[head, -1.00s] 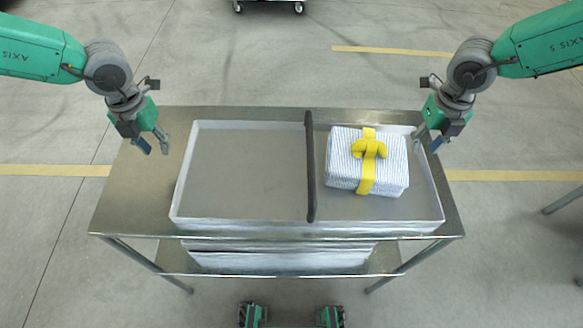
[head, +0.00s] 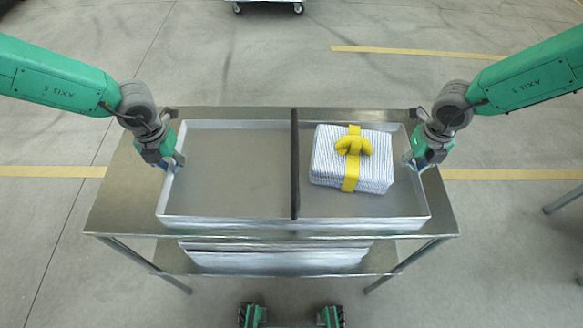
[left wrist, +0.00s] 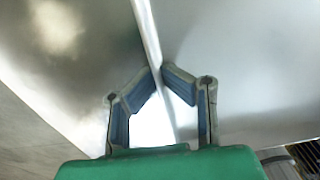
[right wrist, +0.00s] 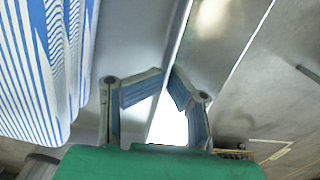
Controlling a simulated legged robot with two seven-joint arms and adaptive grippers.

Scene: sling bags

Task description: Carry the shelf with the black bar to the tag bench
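The shelf is a shallow pale metal tray (head: 236,222) with low walls. A black bar (head: 295,165) crosses it front to back, right of its middle. It is over the steel table; whether it still touches the top I cannot tell. My left gripper (head: 177,163) is at its left wall, and in the left wrist view the fingertips (left wrist: 161,72) close on the thin wall. My right gripper (head: 413,162) is at its right wall, and in the right wrist view its fingertips (right wrist: 168,74) close on that wall. No tag bench can be made out.
A blue-striped white parcel (head: 325,165) with a yellow band and bow lies in the right compartment. The left compartment is empty. The steel table (head: 112,205) has a lower shelf holding stacked grey sheets or trays (head: 275,258). A wheeled cart (head: 268,4) stands far back.

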